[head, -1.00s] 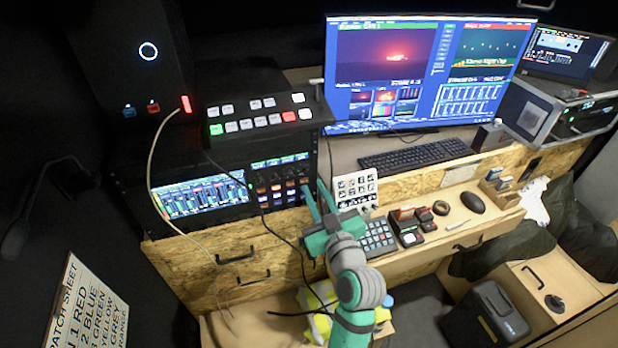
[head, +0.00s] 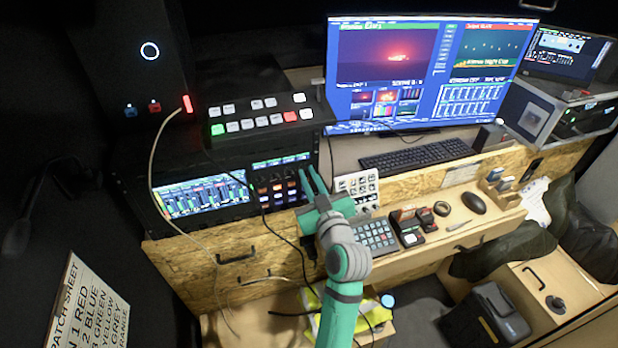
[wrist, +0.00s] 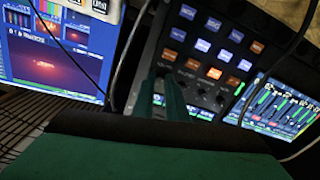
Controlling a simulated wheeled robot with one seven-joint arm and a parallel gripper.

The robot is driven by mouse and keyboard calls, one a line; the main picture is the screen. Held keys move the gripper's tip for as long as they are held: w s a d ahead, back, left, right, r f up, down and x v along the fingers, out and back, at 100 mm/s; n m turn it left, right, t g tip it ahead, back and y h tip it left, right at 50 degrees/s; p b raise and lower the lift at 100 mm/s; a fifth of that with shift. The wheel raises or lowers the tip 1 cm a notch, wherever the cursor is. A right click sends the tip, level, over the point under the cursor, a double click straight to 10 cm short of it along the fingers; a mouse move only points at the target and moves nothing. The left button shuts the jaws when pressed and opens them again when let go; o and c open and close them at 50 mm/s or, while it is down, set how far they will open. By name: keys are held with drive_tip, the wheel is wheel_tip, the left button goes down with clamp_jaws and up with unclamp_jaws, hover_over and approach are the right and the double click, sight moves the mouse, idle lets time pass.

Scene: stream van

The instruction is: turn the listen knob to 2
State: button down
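A black panel with lit orange and blue buttons (wrist: 205,50) fills the middle of the wrist view. The same panel (head: 277,187) stands left of my gripper in the head view. Small dark knobs (wrist: 200,91) show below its buttons in the wrist view. The labels are too small to read, so I cannot tell which is the listen knob or its setting. My gripper (head: 311,178) points up at the panel's right side. Its two green fingers, also in the wrist view (wrist: 162,92), are a narrow gap apart, with nothing visible held. I cannot tell whether the tips touch the panel.
A meter screen (head: 200,194) is left of the panel, and a row-button switcher (head: 258,122) is above. Loose cables (head: 294,245) hang just left of my arm.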

drive_tip(key=shift+m, duration=0.4)
drive_tip(key=m, duration=0.4)
drive_tip(key=shift+m, duration=0.4)
drive_tip(key=m, duration=0.6)
idle(0.4)
drive_tip(key=c, duration=2)
unclamp_jaws()
drive_tip(key=shift+c, duration=0.2)
